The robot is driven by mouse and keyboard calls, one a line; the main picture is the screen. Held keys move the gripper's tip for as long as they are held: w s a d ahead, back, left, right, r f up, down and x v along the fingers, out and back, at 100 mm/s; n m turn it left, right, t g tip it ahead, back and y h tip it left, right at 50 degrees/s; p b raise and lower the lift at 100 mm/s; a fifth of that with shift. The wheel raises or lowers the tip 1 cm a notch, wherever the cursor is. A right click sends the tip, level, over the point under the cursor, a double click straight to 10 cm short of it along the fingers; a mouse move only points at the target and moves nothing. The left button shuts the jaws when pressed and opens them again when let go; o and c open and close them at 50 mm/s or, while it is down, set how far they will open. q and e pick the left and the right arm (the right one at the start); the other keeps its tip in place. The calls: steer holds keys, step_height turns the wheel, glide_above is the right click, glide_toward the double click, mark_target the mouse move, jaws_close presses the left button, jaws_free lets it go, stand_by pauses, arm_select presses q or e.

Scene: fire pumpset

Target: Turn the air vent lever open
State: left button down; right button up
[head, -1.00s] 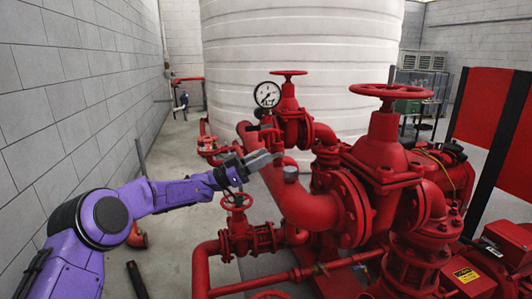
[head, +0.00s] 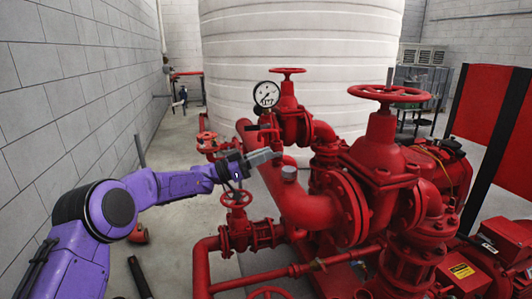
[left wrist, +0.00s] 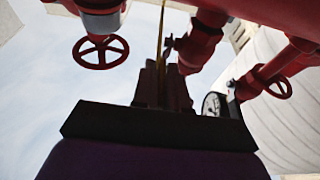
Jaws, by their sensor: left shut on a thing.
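My left gripper (head: 268,155) is beside the large red pump pipe (head: 305,205), below the pressure gauge (head: 266,94). Its dark fingers also show in the left wrist view (left wrist: 163,85), close together. A thin yellow strip (left wrist: 160,35), apparently the air vent lever, stands out from between them, next to a small fitting on a red pipe (left wrist: 195,45). The jaws are shut on it. In the head view the lever is hidden or too small to make out by the fingers. My right gripper is in neither current view.
A red handwheel (head: 236,198) is just below the left gripper. A grey-capped stub (head: 289,174) is close to its right. A large gate valve (head: 378,150) stands further right. The white tank (head: 300,50) is behind, and a block wall (head: 75,90) is left.

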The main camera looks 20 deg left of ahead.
arm_select(q)
steer(key=r+g+y+p, duration=0.1)
steer(key=p, duration=0.2)
steer(key=r+g+y+p, duration=0.1)
steer(key=p, duration=0.2)
steer(key=r+y+p, duration=0.1)
steer(key=y+p, duration=0.1)
steer(key=p, duration=0.1)
steer(key=shift+w+d+g, duration=0.25)
steer(key=shift+d+g, duration=0.1)
steer(key=shift+g, duration=0.05)
steer(key=shift+w+d+g+y+p, duration=0.1)
steer(key=shift+g+y+p, duration=0.3)
steer(key=shift+p, duration=0.6)
steer(key=c, duration=1.2)
jaws_free()
steer(key=shift+c, duration=0.2)
steer(key=shift+f, duration=0.1)
